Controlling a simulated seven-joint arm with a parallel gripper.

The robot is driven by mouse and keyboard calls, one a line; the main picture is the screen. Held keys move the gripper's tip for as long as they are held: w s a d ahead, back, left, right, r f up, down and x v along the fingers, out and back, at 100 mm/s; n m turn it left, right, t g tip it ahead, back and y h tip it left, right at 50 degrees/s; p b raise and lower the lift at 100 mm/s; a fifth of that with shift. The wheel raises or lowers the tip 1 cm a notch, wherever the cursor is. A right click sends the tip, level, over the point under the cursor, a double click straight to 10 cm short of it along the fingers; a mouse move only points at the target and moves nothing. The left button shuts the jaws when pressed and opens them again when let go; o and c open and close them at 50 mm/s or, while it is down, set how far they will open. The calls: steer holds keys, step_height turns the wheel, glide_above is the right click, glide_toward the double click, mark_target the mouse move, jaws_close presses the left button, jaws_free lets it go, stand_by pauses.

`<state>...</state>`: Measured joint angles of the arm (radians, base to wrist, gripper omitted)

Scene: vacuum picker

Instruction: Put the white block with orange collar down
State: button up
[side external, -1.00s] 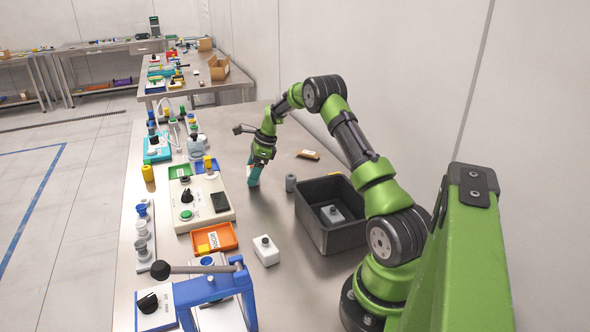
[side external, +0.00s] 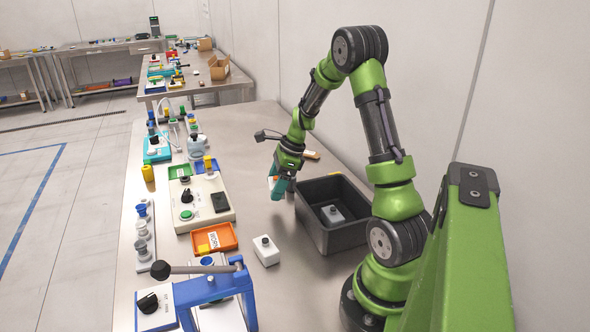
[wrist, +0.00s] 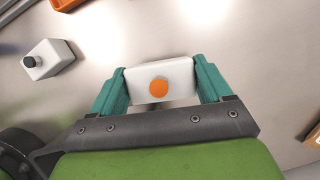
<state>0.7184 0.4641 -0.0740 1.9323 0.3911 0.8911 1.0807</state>
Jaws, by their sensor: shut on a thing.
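The white block with orange collar (wrist: 175,72) is between the two teal fingers of my gripper (wrist: 160,82) in the wrist view, with its round orange part facing the camera. In the side view, my gripper (side external: 279,188) points down over the bare steel table, just left of the dark bin. The held block (side external: 272,181) shows there only as a small white and orange patch beside the fingers. The gap between block and table is hard to judge.
The dark open bin (side external: 337,240) holds a white block with a dark top (side external: 332,215). A similar block (side external: 265,251) stands on the table. An orange tray (side external: 228,237) and a control box (side external: 210,213) stand left.

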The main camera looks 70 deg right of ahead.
step_height(320, 180, up, 4)
steer(key=r+n, duration=0.1)
steer(key=n, duration=0.1)
glide_above(269, 212)
steer(key=shift+g+y, duration=0.3)
step_height(269, 212, down, 10)
steer(key=shift+d+r, duration=0.1)
steer(key=o, duration=1)
